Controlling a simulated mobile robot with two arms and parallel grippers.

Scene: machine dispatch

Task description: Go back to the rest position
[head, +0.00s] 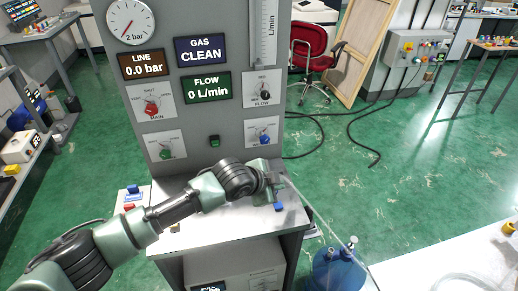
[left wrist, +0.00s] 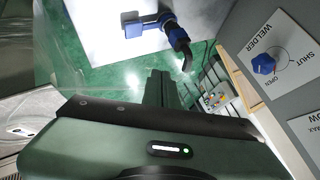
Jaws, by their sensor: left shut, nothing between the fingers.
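My left arm reaches in from the left in the head view. Its left gripper (head: 274,199) is over the right part of the grey ledge (head: 222,226), in front of the control panel (head: 188,108). In the left wrist view the left gripper's fingers (left wrist: 160,88) are together with nothing between them. The blue WELDER knob (head: 264,138) is on the panel above the gripper, and it also shows at the right of the left wrist view (left wrist: 263,64), apart from the fingers. My right gripper is not in view.
The panel has a red MAIN knob (head: 151,108), a black FLOW knob (head: 265,95) and a green knob (head: 165,152). A small blue piece (head: 278,207) is near the gripper. A blue cylinder (head: 340,268) stands right of the ledge. Green floor lies open beyond, with a black hose (head: 352,137).

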